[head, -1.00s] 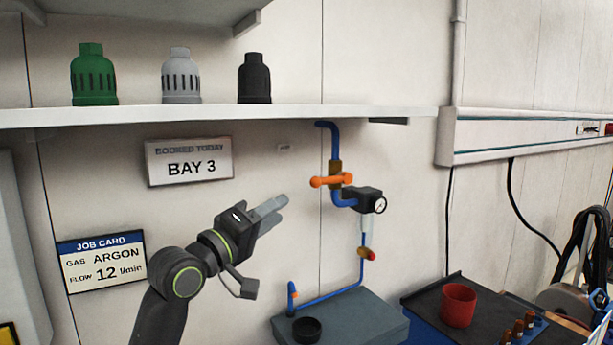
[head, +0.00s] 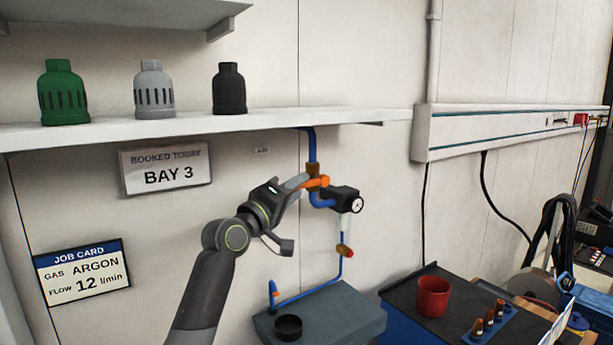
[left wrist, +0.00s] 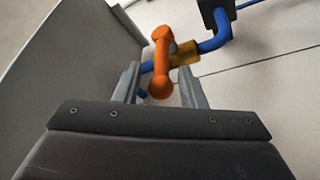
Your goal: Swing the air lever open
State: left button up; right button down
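The orange air lever (head: 318,182) sits on a brass valve (head: 313,169) in the blue wall pipe (head: 311,145). It lies crosswise to the pipe, and its left end is partly hidden by my finger. My left gripper (head: 292,214) is open beside it, with the upper finger overlapping the lever in the head view. In the left wrist view the lever (left wrist: 161,60) appears between the two spread fingers of the left gripper (left wrist: 158,78), its near knob between them. I cannot tell whether a finger touches it. My right gripper is not in view.
A black regulator with a gauge (head: 357,205) is just right of the lever. The shelf (head: 270,124) with several bottle-like caps runs above. A grey block (head: 345,312) with a black ring (head: 288,327) lies below. A red cup (head: 433,296) stands on the bench at right.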

pick_arm(q)
jog(key=shift+p+x, duration=0.45)
jog(key=shift+x, duration=1.55)
jog(key=shift+w, duration=0.1)
grip_shut()
